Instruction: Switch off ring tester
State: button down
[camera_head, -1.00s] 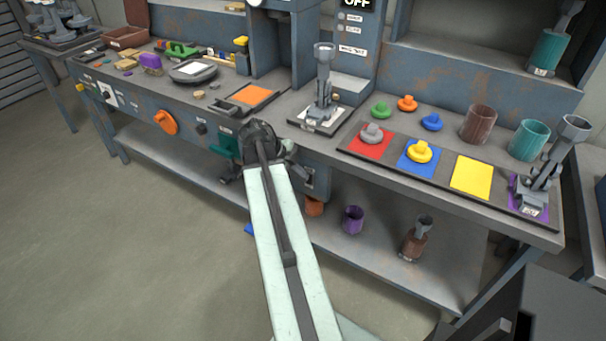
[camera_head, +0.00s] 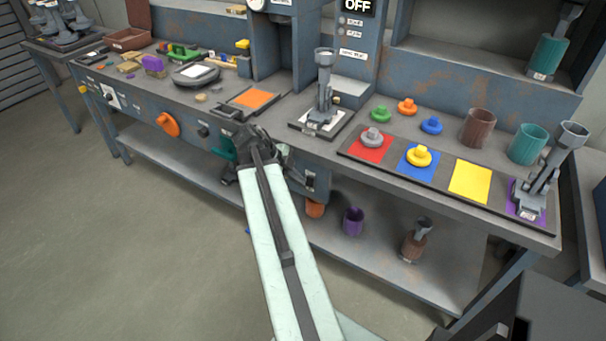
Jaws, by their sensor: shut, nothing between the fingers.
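A display (camera_head: 357,5) on the upright panel at the top reads OFF. A label plate (camera_head: 352,54) and small round lamps sit below it; their lettering is too small to read. A grey upright fixture (camera_head: 323,100) stands on a white-marked pad in front of this panel. I cannot tell for sure which part is the ring tester. My gripper (camera_head: 232,131) is at the bench's front edge, left of the fixture and just in front of the orange pad. It is shut and empty, partly hidden by my own arm. What it touches on the bench front is hidden.
An orange knob (camera_head: 167,124) and a dark knob (camera_head: 203,131) sit on the bench front to the left. A tray (camera_head: 440,172) with coloured squares holds knobbed pieces at right. Brown (camera_head: 477,127) and teal (camera_head: 528,145) cups stand behind it. Floor at left is clear.

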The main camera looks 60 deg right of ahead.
jog(key=d+p+v, duration=0.1)
jog(key=p+v, duration=0.7)
jog(key=v, duration=0.2)
jog(key=shift+r+p, duration=0.35)
jog(key=shift+r, duration=0.1)
jog(key=shift+a, duration=0.1)
